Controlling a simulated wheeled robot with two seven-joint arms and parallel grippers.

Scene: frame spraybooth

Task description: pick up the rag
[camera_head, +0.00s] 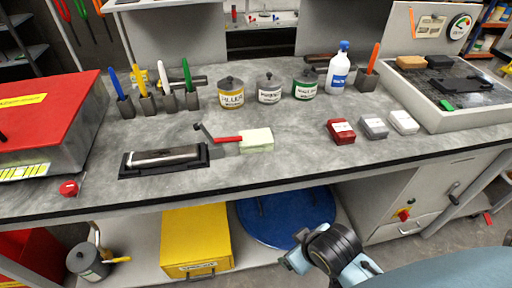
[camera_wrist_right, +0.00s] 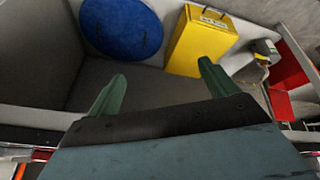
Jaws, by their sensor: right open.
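A pale yellow-green, folded-looking block (camera_head: 257,140) lies on the grey bench top (camera_head: 290,165); it looks like the rag, though its material is hard to tell. A red-handled tool (camera_head: 227,139) lies against its left side. My right arm comes in at the bottom right of the head view, low in front of the bench and away from the block. In the right wrist view my right gripper (camera_wrist_right: 162,78) is open, with two green fingers apart and nothing between them. The block is not in that view. My left gripper is not in view.
A black tray (camera_head: 128,169) with a metal roller lies left of the block. Several cans (camera_head: 270,92), a spray bottle (camera_head: 339,70) and small boxes (camera_head: 341,131) stand around. A yellow box (camera_head: 197,238) and blue disc (camera_head: 268,215) are below the bench.

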